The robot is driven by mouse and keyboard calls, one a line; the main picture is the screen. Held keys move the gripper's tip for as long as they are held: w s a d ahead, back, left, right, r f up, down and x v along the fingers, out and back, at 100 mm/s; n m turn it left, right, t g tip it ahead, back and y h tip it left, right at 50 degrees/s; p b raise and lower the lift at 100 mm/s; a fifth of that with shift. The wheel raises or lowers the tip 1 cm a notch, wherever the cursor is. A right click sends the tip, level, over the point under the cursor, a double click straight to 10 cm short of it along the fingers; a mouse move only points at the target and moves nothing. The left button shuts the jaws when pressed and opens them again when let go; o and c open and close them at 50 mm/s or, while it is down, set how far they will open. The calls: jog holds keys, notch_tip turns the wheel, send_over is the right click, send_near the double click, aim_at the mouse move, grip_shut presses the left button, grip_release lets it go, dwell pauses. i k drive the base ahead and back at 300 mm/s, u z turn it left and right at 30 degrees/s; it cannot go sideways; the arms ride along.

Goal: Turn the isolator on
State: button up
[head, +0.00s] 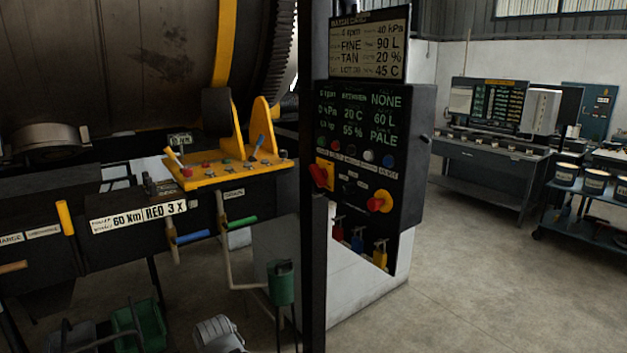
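A black control cabinet (408,150) stands right of centre in the head view, behind a dark upright post. A red handle on a yellow plate (322,175), at the cabinet's left edge, looks like a rotary isolator. The post partly hides its left side, and its on or off marks are too small to read. A second red knob on a yellow base (380,201) is on the cabinet's lower right. I cannot tell for certain from labels which one is the isolator. My gripper is not in view.
The dark upright post (313,270) stands close in front of the cabinet's left edge. A large drum (110,60) and a yellow lever bracket (225,178) fill the left. Green bins (140,325) stand low at left. Open floor (470,275) lies right of the cabinet, before a workbench (490,160).

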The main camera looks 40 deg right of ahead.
aim_at(320, 175)
jog(key=k, duration=0.65)
jog(key=z, duration=0.45)
jog(key=i, duration=1.65)
jog(key=u, duration=0.3)
